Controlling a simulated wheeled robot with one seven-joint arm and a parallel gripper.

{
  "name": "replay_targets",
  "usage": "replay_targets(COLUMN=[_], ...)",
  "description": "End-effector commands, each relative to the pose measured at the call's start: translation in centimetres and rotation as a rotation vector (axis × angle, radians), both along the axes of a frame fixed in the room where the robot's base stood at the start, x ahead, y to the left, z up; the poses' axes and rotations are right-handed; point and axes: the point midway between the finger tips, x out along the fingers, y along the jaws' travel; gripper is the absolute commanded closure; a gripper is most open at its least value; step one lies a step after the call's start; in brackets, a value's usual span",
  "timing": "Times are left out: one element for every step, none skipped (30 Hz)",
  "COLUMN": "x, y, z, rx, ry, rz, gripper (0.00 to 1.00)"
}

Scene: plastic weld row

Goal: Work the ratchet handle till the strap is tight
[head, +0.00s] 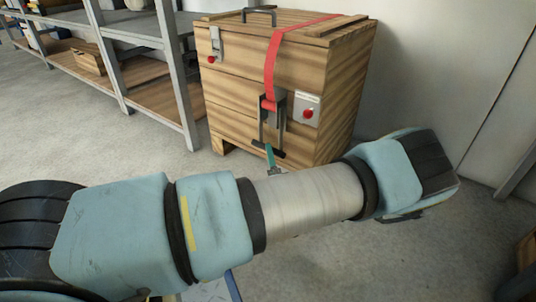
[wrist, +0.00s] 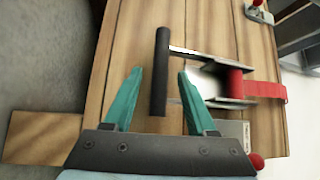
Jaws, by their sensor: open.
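A wooden crate (head: 235,95) has a red strap (head: 272,72) running over its lid and down its front into a metal ratchet (head: 275,116). The ratchet's black handle bar (head: 267,149) is at the lower end, hanging down the crate front. In the wrist view the handle bar (wrist: 160,72) lies lengthwise between the two teal fingers of my gripper (wrist: 160,76), with a gap on each side. The red strap (wrist: 264,90) enters the ratchet (wrist: 210,77) at the right there. In the head view a teal finger of my gripper (head: 271,156) shows just below the bar; my arm hides the rest.
A red-button latch (head: 306,109) sits right of the ratchet, and another latch (head: 215,47) is at the upper left of the crate. A black lid handle (head: 259,14) is on top. Metal shelving (head: 150,75) stands at the left; the floor before the crate is clear.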

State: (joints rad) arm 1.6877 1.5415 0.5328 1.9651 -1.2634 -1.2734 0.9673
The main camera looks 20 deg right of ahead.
Motion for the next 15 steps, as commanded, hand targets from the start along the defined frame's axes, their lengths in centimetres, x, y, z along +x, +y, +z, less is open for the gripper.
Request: replay_targets(x=[0.9, 1.3, 1.8, 2.1, 2.4, 2.7, 3.0, 3.1, 3.3, 3.4, 3.4, 3.5, 3.5, 3.5, 3.5], y=[-0.2, -0.3, -0.5, -0.6, -0.7, -0.8, -0.8, -0.9, -0.9, -0.9, -0.9, -0.9, -0.9, -0.9, -0.9], z=[-0.2, -0.1, 0.0, 0.0, 0.1, 0.2, 0.3, 0.4, 0.4, 0.4, 0.5, 0.5, 0.5, 0.5, 0.5], rx=[-0.002, -0.002, -0.003, -0.002, -0.002, -0.002, -0.001, -0.001, -0.001, -0.001, 0.000, 0.000, 0.000, 0.000, 0.000], ry=[-0.001, -0.001, -0.001, 0.000, 0.000, 0.000, -0.001, -0.001, -0.001, 0.000, 0.000, 0.000, 0.001, 0.001, 0.001], rz=[0.002, 0.001, 0.001, 0.002, 0.001, 0.001, 0.001, 0.001, 0.001, 0.001, 0.001, 0.001, 0.001, 0.001, 0.001], gripper=[0.43, 0.43, 0.43, 0.43, 0.43, 0.43, 0.43, 0.43, 0.43, 0.43, 0.43, 0.43, 0.43, 0.43, 0.43])
